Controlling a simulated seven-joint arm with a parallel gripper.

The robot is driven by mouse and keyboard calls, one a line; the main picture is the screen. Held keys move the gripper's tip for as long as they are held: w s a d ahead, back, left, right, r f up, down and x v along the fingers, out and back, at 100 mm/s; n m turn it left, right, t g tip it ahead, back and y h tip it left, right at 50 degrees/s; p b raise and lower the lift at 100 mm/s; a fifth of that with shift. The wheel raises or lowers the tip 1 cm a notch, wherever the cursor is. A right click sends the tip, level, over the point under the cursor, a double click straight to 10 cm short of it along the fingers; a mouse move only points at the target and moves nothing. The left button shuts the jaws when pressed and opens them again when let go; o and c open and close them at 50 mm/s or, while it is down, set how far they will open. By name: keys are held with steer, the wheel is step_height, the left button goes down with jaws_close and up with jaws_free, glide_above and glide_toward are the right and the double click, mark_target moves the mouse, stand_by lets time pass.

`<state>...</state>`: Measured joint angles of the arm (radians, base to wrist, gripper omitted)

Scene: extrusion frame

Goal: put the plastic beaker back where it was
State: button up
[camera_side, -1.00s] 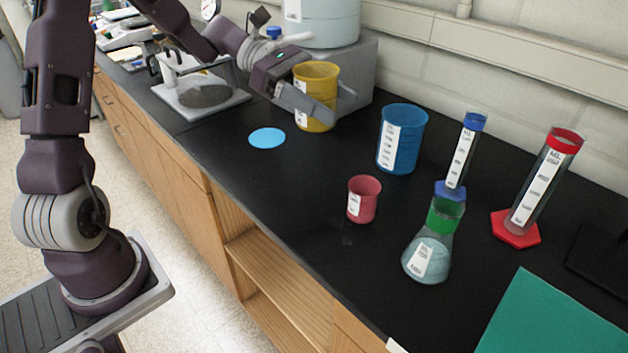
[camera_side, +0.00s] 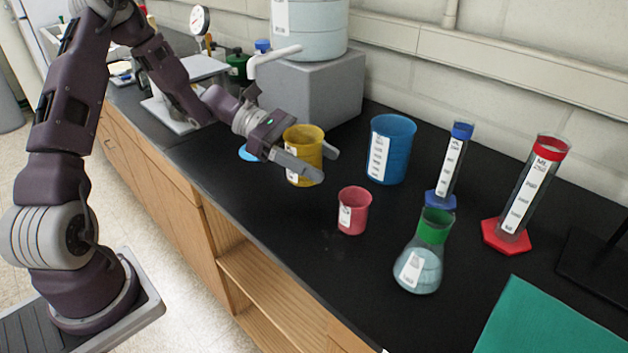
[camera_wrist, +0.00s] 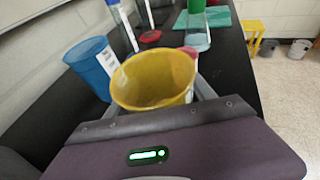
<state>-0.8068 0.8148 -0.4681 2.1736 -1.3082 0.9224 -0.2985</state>
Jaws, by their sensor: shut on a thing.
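My gripper (camera_side: 326,165) is shut on the yellow plastic beaker (camera_side: 304,143), one finger on each side. The beaker is upright, with its open rim up; it also fills the middle of the wrist view (camera_wrist: 150,85). I cannot tell whether its base touches the black bench. A flat light-blue disc (camera_side: 248,153) lies on the bench to the left, partly hidden behind my gripper. A blue beaker (camera_side: 393,150) stands to the right of the held beaker. A smaller red beaker (camera_side: 354,213) stands in front and to the right.
A flask with a green collar (camera_side: 418,268), a blue-based cylinder (camera_side: 450,165) and a red-based cylinder (camera_side: 525,190) stand to the right. A grey box (camera_side: 325,90) carrying a large container (camera_side: 308,28) is behind. Bare bench (camera_side: 215,180) lies left of the red beaker.

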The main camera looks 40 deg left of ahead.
step_height(320, 180, down, 4)
steer(key=shift+f, duration=0.15)
steer(key=shift+f, duration=0.1)
steer(key=o, duration=1.6)
steer(key=shift+a+r, duration=0.2)
steer(key=v, duration=1.1)
steer(key=shift+s+a+r, duration=0.1)
steer(key=shift+s+a, duration=0.15)
steer(key=shift+s, duration=0.05)
